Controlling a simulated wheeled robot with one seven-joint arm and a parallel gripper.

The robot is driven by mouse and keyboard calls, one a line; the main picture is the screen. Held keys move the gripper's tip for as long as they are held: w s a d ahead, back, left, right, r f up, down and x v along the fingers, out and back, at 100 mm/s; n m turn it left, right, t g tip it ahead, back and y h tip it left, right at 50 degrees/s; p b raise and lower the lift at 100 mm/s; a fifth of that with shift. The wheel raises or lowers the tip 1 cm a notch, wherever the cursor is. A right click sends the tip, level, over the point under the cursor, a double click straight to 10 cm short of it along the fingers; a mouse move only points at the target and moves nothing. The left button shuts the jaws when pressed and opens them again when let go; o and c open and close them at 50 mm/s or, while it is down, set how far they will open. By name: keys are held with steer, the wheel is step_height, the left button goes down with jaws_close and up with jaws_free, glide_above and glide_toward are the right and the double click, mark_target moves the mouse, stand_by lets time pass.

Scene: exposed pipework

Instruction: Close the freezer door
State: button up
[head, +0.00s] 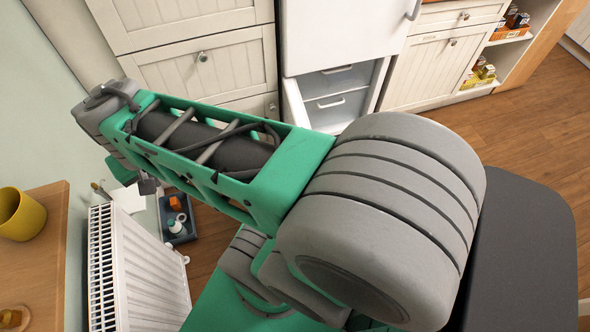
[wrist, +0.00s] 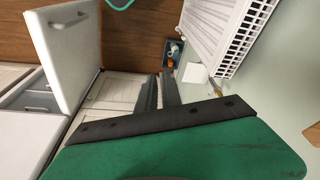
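In the head view the freezer compartment (head: 338,82) under the closed upper fridge door (head: 345,35) is open and its drawers show. In the wrist view the white freezer door (wrist: 67,55) stands swung out at the left, with a grey handle near its top. The freezer drawers (wrist: 38,97) show beside it. My gripper (wrist: 160,78) is to the right of the door and apart from it in the picture. Its two dark fingers have a narrow gap between them with nothing held. In the head view my arm hides the gripper and part of the freezer front.
A white radiator (head: 140,265) stands at the left of the head view, near a blue tray (head: 178,218) with small items. Cream cabinets (head: 205,70) flank the fridge. A wooden surface with a yellow mug (head: 20,214) is at far left. Wooden floor (head: 520,140) is clear at right.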

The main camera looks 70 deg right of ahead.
steer(key=s+d+f+m+g+b, duration=0.1)
steer(key=d+f+m+b, duration=0.1)
steer(key=d+f+m, duration=0.2)
steer(key=s+d+f+m+h+b, duration=0.1)
steer(key=s+d+f+m+b, duration=0.1)
steer(key=d, duration=0.4)
steer(key=s+d+f+m+g+b, duration=0.1)
steer(key=d+f+m+b, duration=0.3)
steer(key=d+f+m, duration=0.1)
steer(key=shift+s+d+f+m+g+h, duration=0.15)
steer(key=shift+f+m+g+h, duration=0.15)
steer(key=shift+f, duration=0.6)
jaws_close()
steer(key=s+d+f+m+g+b, duration=0.3)
steer(key=s+d+f+m+b, duration=0.6)
steer(key=s+d+f+m, duration=0.3)
steer(key=s+d+f, duration=0.2)
steer(key=d+f, duration=0.2)
steer(key=f, duration=0.1)
steer(key=shift+s+d+f, duration=0.25)
steer(key=shift+s+f, duration=0.05)
steer(key=shift+f, duration=0.05)
